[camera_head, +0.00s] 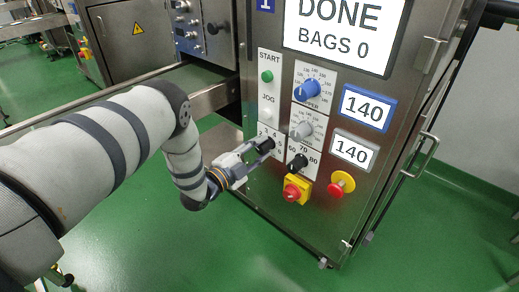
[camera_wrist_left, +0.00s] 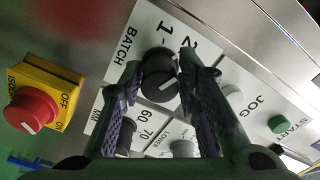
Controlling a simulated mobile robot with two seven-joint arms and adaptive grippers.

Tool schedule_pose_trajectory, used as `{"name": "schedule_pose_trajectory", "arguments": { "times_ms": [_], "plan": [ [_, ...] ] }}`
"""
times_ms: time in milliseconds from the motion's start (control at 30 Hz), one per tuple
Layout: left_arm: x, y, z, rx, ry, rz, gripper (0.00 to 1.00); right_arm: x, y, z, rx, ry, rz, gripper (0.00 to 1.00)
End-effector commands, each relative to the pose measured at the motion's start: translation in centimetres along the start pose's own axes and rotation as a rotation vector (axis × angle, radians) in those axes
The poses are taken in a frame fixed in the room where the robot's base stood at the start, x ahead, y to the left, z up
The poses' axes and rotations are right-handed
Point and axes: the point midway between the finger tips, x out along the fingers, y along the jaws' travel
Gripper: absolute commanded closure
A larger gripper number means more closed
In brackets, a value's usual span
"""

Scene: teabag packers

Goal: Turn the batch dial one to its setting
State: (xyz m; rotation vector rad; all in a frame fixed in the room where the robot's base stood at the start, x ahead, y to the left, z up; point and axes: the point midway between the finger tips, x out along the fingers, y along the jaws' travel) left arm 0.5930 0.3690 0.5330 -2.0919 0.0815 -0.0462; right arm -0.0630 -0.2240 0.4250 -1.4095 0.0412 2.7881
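The black batch dial (camera_head: 266,145) is on the white panel of the steel machine, below JOG. In the left wrist view the dial (camera_wrist_left: 160,78) sits beside the word BATCH and the numbers 1 and 2. A pale mark shows on its face, but which number it points to is unclear. My left gripper (camera_head: 258,151) is at the dial. In the left wrist view its two fingers (camera_wrist_left: 158,64) stand apart, one on each side of the dial. The right fingertip is close to the dial; contact is unclear. My right gripper is not in view.
Close by are a black dial (camera_head: 297,162) marked 60, 70, 80, a grey dial (camera_head: 302,130), a blue dial (camera_head: 307,90), a red-and-yellow isolator switch (camera_head: 293,190) and a red stop button (camera_head: 338,185). The screen (camera_head: 345,30) reads DONE, BAGS 0. Two displays (camera_head: 366,107) read 140.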

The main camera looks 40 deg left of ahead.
Motion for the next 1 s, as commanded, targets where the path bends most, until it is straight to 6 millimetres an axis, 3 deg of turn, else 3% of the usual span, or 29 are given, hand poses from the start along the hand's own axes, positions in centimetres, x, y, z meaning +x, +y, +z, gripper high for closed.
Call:
{"name": "schedule_pose_trajectory", "arguments": {
  "times_ms": [367, 467, 800, 1000],
  "plan": [
    [-0.3, 0.0, 0.0, -0.001, 0.000, 0.001, 0.53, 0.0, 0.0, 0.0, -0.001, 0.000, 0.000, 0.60],
    [-2.0, 0.1, 0.1, -0.003, -0.003, 0.003, 0.53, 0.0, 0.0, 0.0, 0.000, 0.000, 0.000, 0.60],
    [-10.5, 0.0, 0.1, -0.001, -0.003, 0.002, 0.53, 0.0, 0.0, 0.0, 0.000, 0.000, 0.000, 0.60],
    [-12.1, 0.0, 0.0, 0.000, -0.001, 0.001, 0.53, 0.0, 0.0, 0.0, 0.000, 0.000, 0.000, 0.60]
  ]
}}
